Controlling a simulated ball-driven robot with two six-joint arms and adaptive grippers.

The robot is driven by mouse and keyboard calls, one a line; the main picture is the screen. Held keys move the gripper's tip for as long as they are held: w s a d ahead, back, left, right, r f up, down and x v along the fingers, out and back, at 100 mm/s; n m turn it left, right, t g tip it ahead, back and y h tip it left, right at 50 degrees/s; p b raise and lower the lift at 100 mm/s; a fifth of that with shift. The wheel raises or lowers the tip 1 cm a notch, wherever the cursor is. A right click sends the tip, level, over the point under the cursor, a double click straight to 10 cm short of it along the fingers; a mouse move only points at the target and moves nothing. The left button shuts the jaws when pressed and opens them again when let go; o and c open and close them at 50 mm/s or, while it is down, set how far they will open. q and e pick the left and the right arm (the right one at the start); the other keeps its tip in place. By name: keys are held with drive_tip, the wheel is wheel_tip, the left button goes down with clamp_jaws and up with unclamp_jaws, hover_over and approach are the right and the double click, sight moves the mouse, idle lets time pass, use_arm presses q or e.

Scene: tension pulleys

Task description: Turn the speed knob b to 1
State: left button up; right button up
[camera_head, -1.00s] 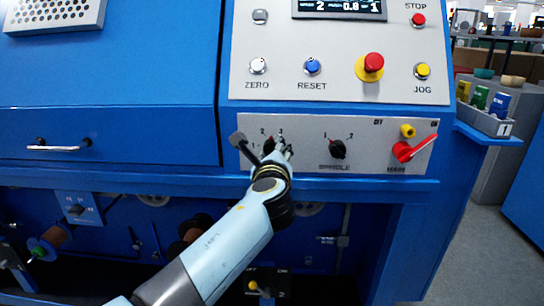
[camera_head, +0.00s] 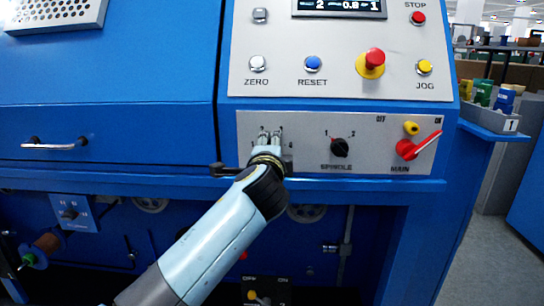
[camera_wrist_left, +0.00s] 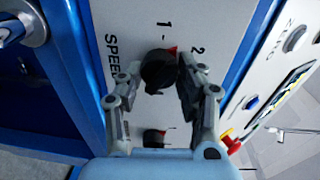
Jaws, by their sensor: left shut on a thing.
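The speed knob (camera_wrist_left: 158,70) is a black round knob on the grey panel, seen in the left wrist view. Its red mark sits at the upper right of the knob, toward the "2" rather than the "1" of the printed scale. In the head view my gripper hides this knob. My left gripper (camera_head: 270,136) points at the lower panel (camera_head: 306,128). In the left wrist view its fingers (camera_wrist_left: 160,85) stand on both sides of the knob, shut on it. My right gripper is not in view.
The black spindle knob (camera_head: 340,147) is to the right of my gripper, with the red main switch (camera_head: 407,150) beyond it. Above are the red emergency button (camera_head: 371,63) and the blue reset button (camera_head: 312,64). A blue ledge runs below the panel.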

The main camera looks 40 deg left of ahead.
use_arm(q)
drive_tip(key=n+b, duration=0.2)
drive_tip(key=n, duration=0.2)
drive_tip(key=shift+f+b, duration=0.2)
drive_tip(key=shift+b, duration=0.15)
drive_tip(key=shift+n+b, duration=0.35)
drive_tip(key=shift+n, duration=0.45)
drive_tip(key=o, duration=1.1)
drive_tip(key=shift+r, duration=0.15)
drive_tip(key=shift+o, duration=0.2)
drive_tip(key=shift+s, duration=0.15)
drive_tip(key=v, duration=0.7)
drive_tip(key=shift+s, duration=0.2)
